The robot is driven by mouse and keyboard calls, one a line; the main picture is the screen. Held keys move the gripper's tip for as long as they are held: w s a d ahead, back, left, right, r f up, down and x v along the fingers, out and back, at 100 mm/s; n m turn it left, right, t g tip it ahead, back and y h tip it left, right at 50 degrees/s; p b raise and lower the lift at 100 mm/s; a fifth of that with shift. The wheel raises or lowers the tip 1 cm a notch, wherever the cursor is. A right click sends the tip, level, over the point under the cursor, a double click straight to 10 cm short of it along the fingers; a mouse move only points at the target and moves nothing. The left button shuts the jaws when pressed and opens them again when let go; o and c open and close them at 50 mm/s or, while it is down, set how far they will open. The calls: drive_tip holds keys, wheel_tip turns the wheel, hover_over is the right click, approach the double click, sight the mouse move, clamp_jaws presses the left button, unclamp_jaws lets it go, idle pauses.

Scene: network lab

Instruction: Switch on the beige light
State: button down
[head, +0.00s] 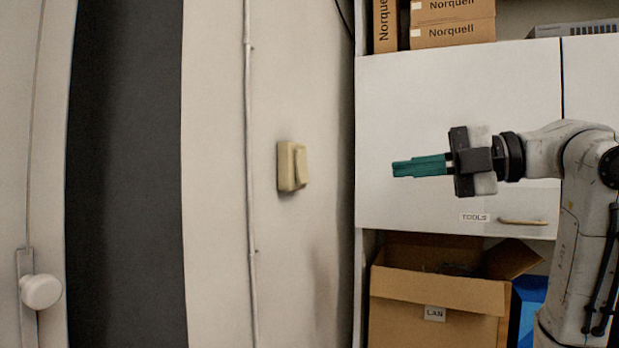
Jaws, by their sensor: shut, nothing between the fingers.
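The beige light switch (286,167) is mounted on the pale wall left of the cabinet. Its single rocker (300,167) faces right in the head view, and I cannot tell which way it is tipped. My gripper (395,169) has green fingers that are closed together and empty. It points left towards the switch at about the same height in the picture. A clear gap shows between the fingertips and the switch, and nothing hides the switch.
A white cabinet door (420,110) labelled TOOLS is behind my gripper. An open cardboard box (435,290) labelled LAN stands below it. Norquell boxes (452,32) sit above. A thin conduit (249,170) runs down the wall left of the switch. A white knob (41,291) is at far left.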

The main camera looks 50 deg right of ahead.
sight(305, 178)
drive_tip(key=shift+s+a+r, duration=0.1)
drive_tip(key=shift+r, duration=0.1)
drive_tip(key=p+x, duration=0.3)
drive_tip(key=x, duration=0.9)
drive_tip(key=shift+w+a, duration=0.15)
drive_tip(key=shift+w, duration=0.2)
drive_tip(key=shift+w+a+f+p, duration=0.1)
drive_tip(key=shift+w+a+p, duration=0.15)
drive_tip(key=shift+w, duration=0.35)
